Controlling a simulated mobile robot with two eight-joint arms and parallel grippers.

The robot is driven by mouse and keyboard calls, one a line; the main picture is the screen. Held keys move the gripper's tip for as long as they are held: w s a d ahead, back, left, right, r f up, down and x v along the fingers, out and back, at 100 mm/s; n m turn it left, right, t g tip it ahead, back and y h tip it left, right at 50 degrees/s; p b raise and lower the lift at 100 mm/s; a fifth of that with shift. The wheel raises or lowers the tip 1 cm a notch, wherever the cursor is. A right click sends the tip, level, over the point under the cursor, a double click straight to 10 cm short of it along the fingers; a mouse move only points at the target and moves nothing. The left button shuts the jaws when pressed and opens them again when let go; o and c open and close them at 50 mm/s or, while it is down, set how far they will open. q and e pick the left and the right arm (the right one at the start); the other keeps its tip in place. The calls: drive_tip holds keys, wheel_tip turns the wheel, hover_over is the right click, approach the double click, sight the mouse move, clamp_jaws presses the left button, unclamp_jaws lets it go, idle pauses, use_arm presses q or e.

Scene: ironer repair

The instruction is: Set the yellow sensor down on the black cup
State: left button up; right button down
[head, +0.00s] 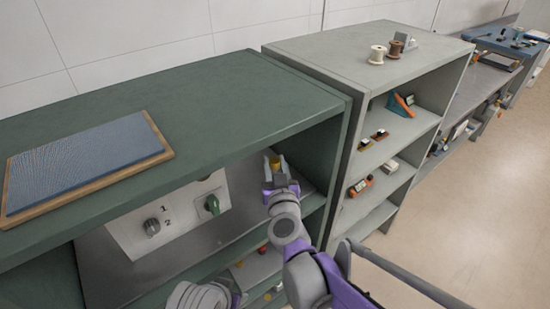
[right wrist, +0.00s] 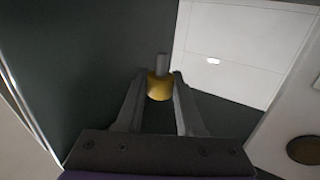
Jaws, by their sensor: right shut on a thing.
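The yellow sensor (head: 275,164) is a short yellow cylinder. In the right wrist view the sensor (right wrist: 159,88) has a grey stem pointing away from me. My right gripper (head: 279,179) is inside the green cabinet's opening, right of the white control panel. In the right wrist view the right gripper (right wrist: 160,81) is shut on the sensor, one finger at each side. A round dark-rimmed piece with a brown middle (right wrist: 306,151) is on a white surface at lower right, apart from the sensor. I cannot tell whether it is the black cup. My left gripper is not in view.
The green cabinet (head: 210,105) has its top over the gripper and a side wall close on the right. A grey shelf unit (head: 330,50) stands at right, with open floor beyond.

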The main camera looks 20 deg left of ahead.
drive_tip(key=shift+f+b, duration=0.7)
drive_tip(key=shift+f, duration=2.15)
drive_tip(key=shift+f+b, duration=1)
drive_tip(key=shift+f, duration=0.3)
